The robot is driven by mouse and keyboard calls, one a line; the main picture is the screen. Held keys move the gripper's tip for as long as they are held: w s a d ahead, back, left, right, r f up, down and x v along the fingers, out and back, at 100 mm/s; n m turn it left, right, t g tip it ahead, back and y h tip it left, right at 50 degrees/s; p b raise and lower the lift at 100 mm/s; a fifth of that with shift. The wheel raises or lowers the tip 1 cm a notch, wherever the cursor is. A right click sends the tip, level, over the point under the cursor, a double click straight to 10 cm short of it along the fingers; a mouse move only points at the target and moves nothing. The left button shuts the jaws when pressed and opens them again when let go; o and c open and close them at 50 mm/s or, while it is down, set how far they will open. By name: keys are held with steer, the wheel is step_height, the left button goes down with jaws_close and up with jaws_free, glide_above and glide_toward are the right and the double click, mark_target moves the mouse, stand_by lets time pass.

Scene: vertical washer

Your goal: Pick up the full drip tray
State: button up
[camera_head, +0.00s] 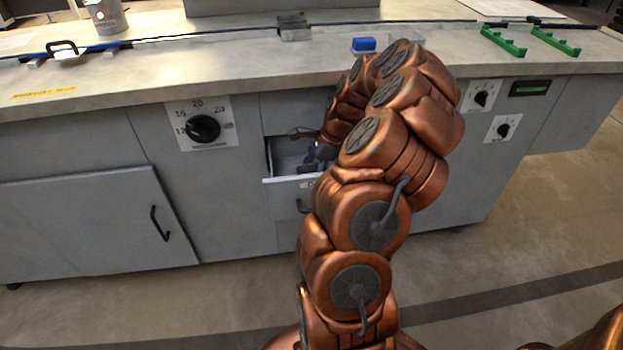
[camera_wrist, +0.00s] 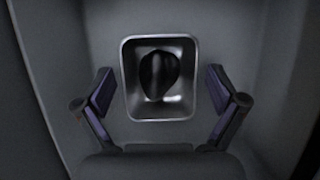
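The drip tray (camera_wrist: 128,95) is a small metal tray with a bright rim and rounded corners, seen from above in the wrist view. A dark, glossy content (camera_wrist: 159,75) lies in it. The tray sits on the grey floor inside an open drawer (camera_head: 284,179). My gripper (camera_wrist: 160,92) is open. One finger is at the left of the tray and one at the right, with a gap on each side. In the head view my arm reaches into the drawer and hides most of it. I cannot see the tray there.
The drawer's walls (camera_wrist: 30,70) stand close on the left and right. The counter top (camera_head: 240,70) overhangs above the drawer. A dial panel (camera_head: 203,125) is left of the drawer.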

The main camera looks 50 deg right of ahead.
steer(key=c, duration=0.7)
